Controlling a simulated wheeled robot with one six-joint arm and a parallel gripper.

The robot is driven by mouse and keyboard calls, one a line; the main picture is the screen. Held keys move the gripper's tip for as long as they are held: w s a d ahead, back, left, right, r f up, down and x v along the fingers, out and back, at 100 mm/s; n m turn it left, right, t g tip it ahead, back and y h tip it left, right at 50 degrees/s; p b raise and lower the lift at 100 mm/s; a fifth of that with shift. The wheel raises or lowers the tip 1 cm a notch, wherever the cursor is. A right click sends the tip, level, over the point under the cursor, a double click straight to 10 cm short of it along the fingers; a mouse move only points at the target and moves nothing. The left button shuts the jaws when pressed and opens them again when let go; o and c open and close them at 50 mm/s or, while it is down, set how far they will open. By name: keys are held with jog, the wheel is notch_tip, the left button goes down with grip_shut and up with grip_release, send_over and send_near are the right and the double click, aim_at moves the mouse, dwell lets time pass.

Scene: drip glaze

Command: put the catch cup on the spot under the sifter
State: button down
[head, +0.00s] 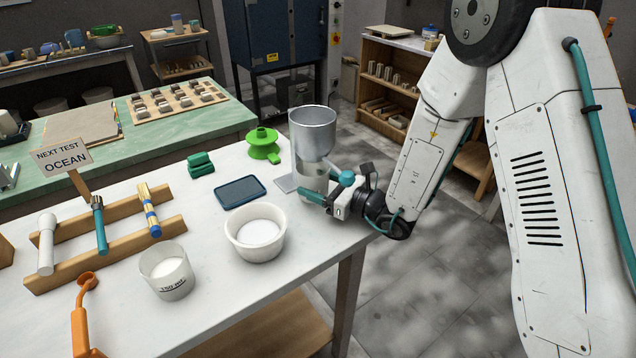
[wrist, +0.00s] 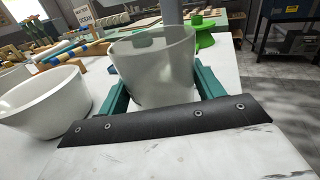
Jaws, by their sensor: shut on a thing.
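The catch cup (head: 311,178) is a translucent grey cup, upright, and it fills the middle of the wrist view (wrist: 155,65). My gripper (head: 326,188) is shut on it from the right, with one teal finger on each side of the cup in the wrist view. The sifter (head: 313,130) is a grey metal cylinder. In the head view it appears right above the cup. The spot itself is not clearly visible. A flat grey plate (head: 286,184) shows just left of the cup. I cannot tell whether the cup touches the surface below.
A white bowl (head: 256,234) of white powder stands close to the cup. A dark blue tray (head: 240,192), a green spool-shaped piece (head: 263,144) and green blocks (head: 200,164) lie nearby. A beaker (head: 166,272) stands in front. The table's right edge is close to my gripper.

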jog(key=shift+f, duration=0.5)
jog(key=shift+c, duration=1.3)
grip_release()
jog(key=shift+r, duration=0.2)
jog(key=v, duration=1.2)
jog(key=shift+r, duration=0.35)
